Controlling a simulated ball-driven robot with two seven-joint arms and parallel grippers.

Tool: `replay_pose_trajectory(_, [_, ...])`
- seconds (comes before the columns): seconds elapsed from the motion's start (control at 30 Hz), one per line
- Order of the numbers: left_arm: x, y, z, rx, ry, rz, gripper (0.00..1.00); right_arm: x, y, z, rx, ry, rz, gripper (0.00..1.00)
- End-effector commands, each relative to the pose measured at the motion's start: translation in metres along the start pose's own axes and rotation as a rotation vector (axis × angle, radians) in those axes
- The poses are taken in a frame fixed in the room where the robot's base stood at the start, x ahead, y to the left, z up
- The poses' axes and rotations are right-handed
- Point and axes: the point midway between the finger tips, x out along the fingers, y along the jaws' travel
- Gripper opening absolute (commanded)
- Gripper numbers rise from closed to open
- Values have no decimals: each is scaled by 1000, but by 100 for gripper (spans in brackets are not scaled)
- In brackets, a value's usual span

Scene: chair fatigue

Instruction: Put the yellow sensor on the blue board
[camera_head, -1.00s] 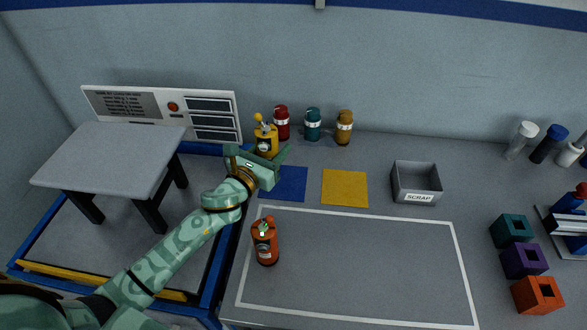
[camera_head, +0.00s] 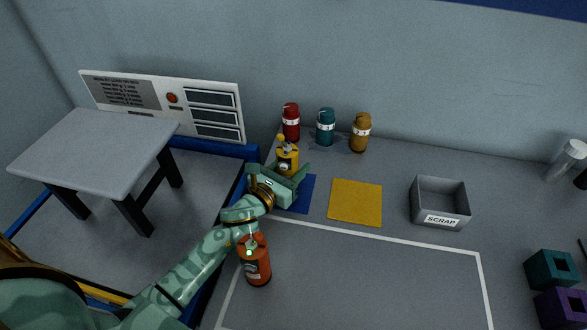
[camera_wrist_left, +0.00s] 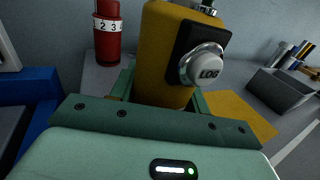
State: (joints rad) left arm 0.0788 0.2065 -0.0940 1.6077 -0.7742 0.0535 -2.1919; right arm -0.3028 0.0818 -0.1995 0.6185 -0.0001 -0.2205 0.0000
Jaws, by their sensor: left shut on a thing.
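The yellow sensor (camera_head: 287,161) is upright, with a round knob on top. My left gripper (camera_head: 287,174) is shut on it, with one finger on each side. In the left wrist view the sensor (camera_wrist_left: 163,60) stands between the fingers, showing a silver button marked LOG. The blue board (camera_head: 304,195) lies flat on the bench, partly hidden behind my left gripper. The sensor is at the board's far left part in the head view. Its base is hidden by the gripper, so I cannot tell whether it touches the board. My right gripper is not in view.
A yellow board (camera_head: 355,202) lies right of the blue one, then a grey SCRAP bin (camera_head: 441,204). Red (camera_head: 291,122), teal (camera_head: 326,127) and ochre (camera_head: 361,133) canisters stand behind. An orange-red sensor (camera_head: 255,265) stands close beside my left forearm. The white-outlined area is mostly clear.

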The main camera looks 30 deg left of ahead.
Motion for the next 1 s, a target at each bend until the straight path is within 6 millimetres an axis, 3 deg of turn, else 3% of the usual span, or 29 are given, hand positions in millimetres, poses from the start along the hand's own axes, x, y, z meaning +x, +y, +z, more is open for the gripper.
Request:
replay_pose_trajectory(0.33, [0,0,-3,2,-2,-1,21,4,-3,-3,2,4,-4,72])
replay_pose_trajectory(0.37, [0,0,-2,2,-2,0,55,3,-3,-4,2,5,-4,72])
replay_pose_trajectory(0.4, [0,0,-1,2,-2,0,66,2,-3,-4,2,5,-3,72])
replay_pose_trajectory(0.43, [0,0,-1,2,-2,0,68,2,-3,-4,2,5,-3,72])
replay_pose_trajectory(0.77, [0,0,5,1,-4,0,68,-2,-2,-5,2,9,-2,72])
replay_pose_trajectory(1.0, [-47,0,1,0,0,-1,68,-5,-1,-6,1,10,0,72])
